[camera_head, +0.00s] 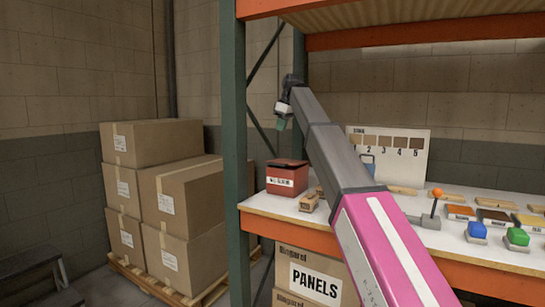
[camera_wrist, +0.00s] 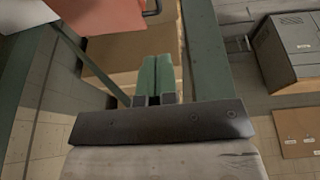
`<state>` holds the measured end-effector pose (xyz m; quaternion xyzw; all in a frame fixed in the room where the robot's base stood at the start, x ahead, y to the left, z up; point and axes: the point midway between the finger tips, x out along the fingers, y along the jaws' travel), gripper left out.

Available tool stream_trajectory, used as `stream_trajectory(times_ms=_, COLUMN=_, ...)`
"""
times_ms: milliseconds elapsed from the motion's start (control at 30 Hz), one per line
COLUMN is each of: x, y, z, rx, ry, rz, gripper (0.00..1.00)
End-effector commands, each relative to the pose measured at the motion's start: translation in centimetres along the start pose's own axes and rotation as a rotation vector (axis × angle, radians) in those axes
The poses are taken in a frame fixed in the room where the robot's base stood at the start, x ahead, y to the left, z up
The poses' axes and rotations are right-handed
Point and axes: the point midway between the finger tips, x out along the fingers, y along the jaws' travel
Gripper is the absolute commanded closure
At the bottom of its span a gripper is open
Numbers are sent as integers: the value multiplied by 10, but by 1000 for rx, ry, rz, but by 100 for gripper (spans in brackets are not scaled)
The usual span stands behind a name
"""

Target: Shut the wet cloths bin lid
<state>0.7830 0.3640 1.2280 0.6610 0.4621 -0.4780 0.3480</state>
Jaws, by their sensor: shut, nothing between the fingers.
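The red bin (camera_head: 286,182) with a white label stands at the left end of the shelf, beside the green post. A red surface (camera_wrist: 98,18) at the top left there seems to be part of the bin, cut off by the frame edge.
The green rack post (camera_head: 234,110) rises just left of the bin. A wooden block (camera_head: 309,201) lies in front of it. A lever with an orange knob (camera_head: 437,193) and colored blocks are further right. Stacked cartons (camera_head: 185,190) stand left of the rack.

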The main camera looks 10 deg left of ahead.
Motion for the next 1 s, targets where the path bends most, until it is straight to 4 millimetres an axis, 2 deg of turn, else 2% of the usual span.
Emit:
stream_trajectory(times_ms=67, x=-3, y=0, z=0, rx=4, ry=-17, rz=5, gripper=100)
stream_trajectory(times_ms=167, x=5, y=-1, z=1, rx=5, ry=-20, rz=5, gripper=100)
stream_trajectory(times_ms=700, x=99, y=-1, z=2, rx=3, ry=-18, rz=4, gripper=100)
stream_trajectory(times_ms=1000, x=131, y=1, z=12, rx=3, ry=-16, rz=5, gripper=100)
